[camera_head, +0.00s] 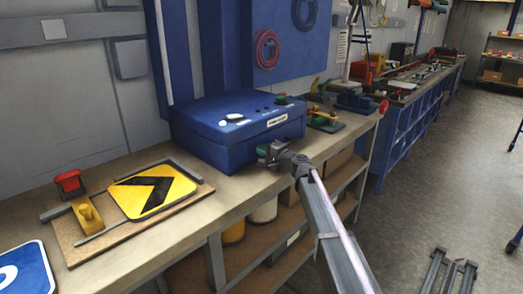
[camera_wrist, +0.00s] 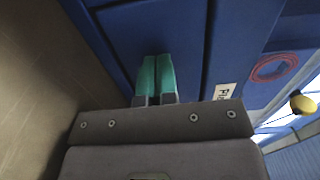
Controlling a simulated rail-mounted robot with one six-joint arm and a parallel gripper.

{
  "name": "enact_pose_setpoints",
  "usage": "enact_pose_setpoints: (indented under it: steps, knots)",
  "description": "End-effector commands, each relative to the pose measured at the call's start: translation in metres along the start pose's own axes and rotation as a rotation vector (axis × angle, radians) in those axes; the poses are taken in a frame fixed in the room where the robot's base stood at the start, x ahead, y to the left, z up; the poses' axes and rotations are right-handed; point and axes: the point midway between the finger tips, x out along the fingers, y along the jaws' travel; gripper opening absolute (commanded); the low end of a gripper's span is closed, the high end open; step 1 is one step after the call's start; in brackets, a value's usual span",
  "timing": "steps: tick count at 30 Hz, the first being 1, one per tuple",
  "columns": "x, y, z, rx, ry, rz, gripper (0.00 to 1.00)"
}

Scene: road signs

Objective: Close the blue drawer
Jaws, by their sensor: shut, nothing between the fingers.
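A blue box-shaped unit (camera_head: 215,135) with buttons and a white label on its top stands on the workbench. My gripper (camera_head: 264,152) is at the front face of this unit, near its right part. In the wrist view, my gripper's green fingertips (camera_wrist: 156,75) are together, with nothing between them. They point at a blue front panel (camera_wrist: 150,35) bordered by dark seams, which looks like the blue drawer. The fingertips are very close to the panel; I cannot tell whether they touch it. How far the drawer stands out is not clear.
On the workbench (camera_head: 125,165) at the left lies a wooden fixture with a yellow arrow sign (camera_head: 152,192), a yellow clamp and a red button. A blue sign (camera_head: 25,272) lies at front left. Coloured fixtures (camera_head: 325,118) stand right of the unit. The floor at right is mostly clear.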

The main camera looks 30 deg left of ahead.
Motion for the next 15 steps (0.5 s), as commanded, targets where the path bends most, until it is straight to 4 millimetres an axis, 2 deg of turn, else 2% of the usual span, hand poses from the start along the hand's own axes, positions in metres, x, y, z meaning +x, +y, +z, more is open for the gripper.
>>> enact_pose_setpoints:
  steps: [1, 9, 12, 15]
  knots:
    - [-0.016, -0.001, 0.001, -0.001, 0.004, 0.0, 0.0]
    - [-0.096, -0.001, 0.001, -0.002, 0.005, -0.001, 0.0]
    - [-0.117, -0.001, 0.001, -0.002, 0.004, -0.001, 0.0]
    - [-0.128, -0.001, 0.001, -0.002, 0.002, -0.001, 0.0]
